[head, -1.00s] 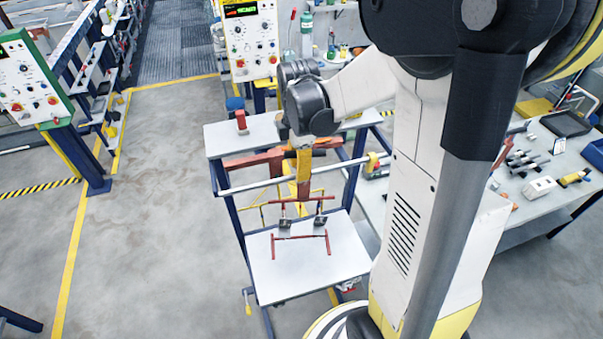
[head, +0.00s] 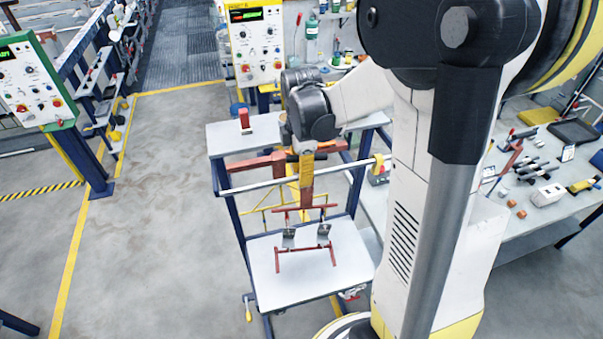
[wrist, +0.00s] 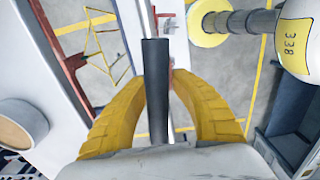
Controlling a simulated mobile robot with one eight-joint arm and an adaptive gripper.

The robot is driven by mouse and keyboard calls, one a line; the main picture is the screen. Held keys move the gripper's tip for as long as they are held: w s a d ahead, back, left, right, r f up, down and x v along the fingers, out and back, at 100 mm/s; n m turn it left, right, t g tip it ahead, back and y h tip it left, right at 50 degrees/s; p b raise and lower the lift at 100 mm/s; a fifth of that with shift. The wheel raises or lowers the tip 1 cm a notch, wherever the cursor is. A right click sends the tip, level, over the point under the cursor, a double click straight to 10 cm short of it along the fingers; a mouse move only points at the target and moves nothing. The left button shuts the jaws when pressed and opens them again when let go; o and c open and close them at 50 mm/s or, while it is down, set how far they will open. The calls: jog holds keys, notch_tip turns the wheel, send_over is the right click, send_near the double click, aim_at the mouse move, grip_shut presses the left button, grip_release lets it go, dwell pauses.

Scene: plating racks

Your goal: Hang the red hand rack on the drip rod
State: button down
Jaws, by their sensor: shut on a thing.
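The red hand rack (head: 306,197) hangs below my gripper (head: 306,176). It has a red spine, two red crossbars and dark parts hung between them. My gripper's yellow fingers are shut on its dark handle, a black cylinder (wrist: 157,90) between the fingers in the wrist view. The drip rod (head: 250,186) is a pale bar across the front of the blue-legged stand. The gripper and spine cross the rod's line in the head view. In the wrist view the handle lies roughly along the rod (wrist: 147,22). I cannot tell whether rack and rod touch.
A pale lower tray (head: 265,285) lies below the rack. A pale upper shelf (head: 225,140) with a red block (head: 245,120) is behind the rod. Red bars (head: 250,166) and yellow frames stand nearby. A cluttered workbench (head: 520,230) is on the right.

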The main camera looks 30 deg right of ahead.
jog(key=c, duration=1)
grip_release()
jog(key=shift+c, duration=0.2)
notch_tip(320, 180, up, 12)
jog(key=shift+f, duration=0.1)
jog(key=shift+s+a+r+m, duration=0.2)
jog(key=shift+a+m, duration=0.1)
jog(key=shift+a, duration=0.05)
jog(key=s+a+f+m+t, duration=0.2)
jog(key=s+a+m+t, duration=0.5)
jog(key=s+a+m, duration=0.6)
notch_tip(320, 180, down, 38)
jog(key=w+d+m+b, duration=0.1)
jog(key=w+b, duration=0.1)
jog(key=b, duration=3.7)
jog(key=shift+w+f+b, duration=0.15)
jog(key=shift+f+b, duration=0.1)
jog(key=shift+b, duration=0.05)
